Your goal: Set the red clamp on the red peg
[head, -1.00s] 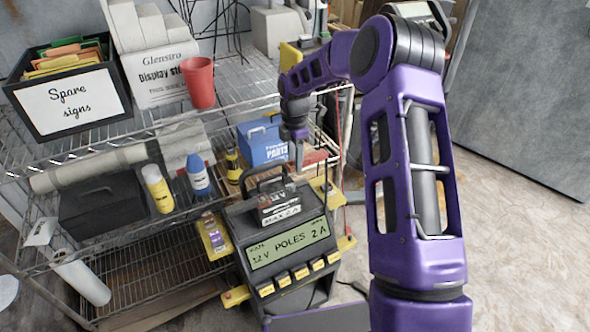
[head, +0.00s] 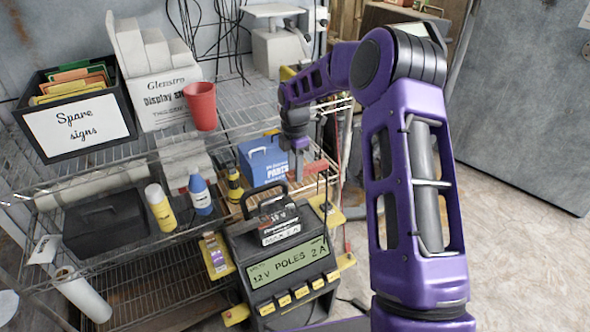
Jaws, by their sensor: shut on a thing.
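My gripper (head: 298,172) points down over the middle shelf, behind and slightly right of the charger. It is shut, and its small fingertips are partly lost against the background. A red piece (head: 318,166) shows just right of the fingertips; I cannot tell whether it is part of the red clamp or lies behind. The clamp's shape is too small to make out. The dark charger (head: 290,268) stands in front of the shelf, its display reading "12V POLES 2A", with yellow parts at its sides. I cannot pick out the red peg.
A blue parts box (head: 265,160) sits left of my gripper. Yellow and blue bottles (head: 200,195) and a dark case (head: 104,223) stand on the same shelf. A red cup (head: 201,106) and a sign box (head: 78,128) are above. The floor at right is clear.

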